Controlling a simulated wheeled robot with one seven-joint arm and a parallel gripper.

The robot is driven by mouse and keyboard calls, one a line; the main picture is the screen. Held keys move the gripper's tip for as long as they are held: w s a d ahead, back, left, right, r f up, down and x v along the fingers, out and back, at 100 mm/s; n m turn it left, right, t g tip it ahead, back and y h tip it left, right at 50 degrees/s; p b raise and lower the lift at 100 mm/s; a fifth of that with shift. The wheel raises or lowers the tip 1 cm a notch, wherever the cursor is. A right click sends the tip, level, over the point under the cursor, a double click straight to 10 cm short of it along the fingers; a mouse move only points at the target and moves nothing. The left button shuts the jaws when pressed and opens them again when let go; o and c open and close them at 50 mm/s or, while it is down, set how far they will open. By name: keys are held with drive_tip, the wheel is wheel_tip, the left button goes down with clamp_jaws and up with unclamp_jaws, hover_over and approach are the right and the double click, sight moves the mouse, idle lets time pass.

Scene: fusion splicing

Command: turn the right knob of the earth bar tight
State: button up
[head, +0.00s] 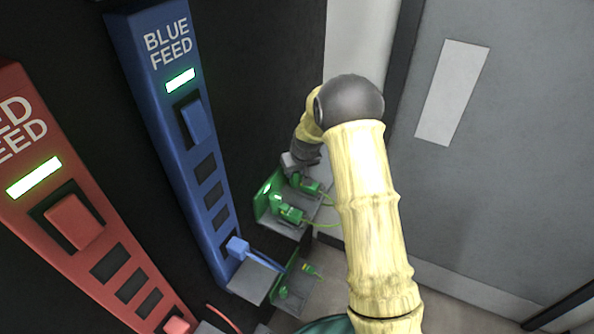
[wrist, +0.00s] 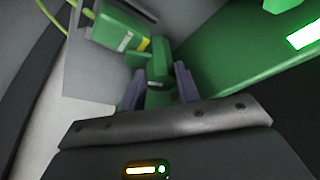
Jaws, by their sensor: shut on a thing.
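The green earth bar (head: 264,197) is on the dark wall beside a small grey shelf, right of the blue feed strip. In the wrist view its green face (wrist: 245,55) fills the right side. My gripper (head: 296,168) is at the bar's far end in the head view. In the wrist view its two purple-grey fingers (wrist: 160,88) are on either side of a green knob (wrist: 158,62) and shut on it. A green connector block (wrist: 122,32) with a yellow mark lies beyond the knob. The knob's threads and seating are hidden.
The blue feed strip (head: 170,60) and red feed strip (head: 60,160) stand to the left, each with a lit label. Another green connector (head: 288,212) with a yellow-green wire is near the gripper. A lower shelf (head: 253,279) carries a blue plug and cable. A grey door (head: 500,180) is at right.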

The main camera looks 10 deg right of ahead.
drive_tip(key=shift+r, duration=0.1)
idle(0.4)
drive_tip(key=o, duration=0.7)
drive_tip(key=shift+r, duration=0.1)
drive_tip(key=b+v, duration=0.2)
drive_tip(key=v, duration=1.5)
drive_tip(key=shift+s, duration=0.25)
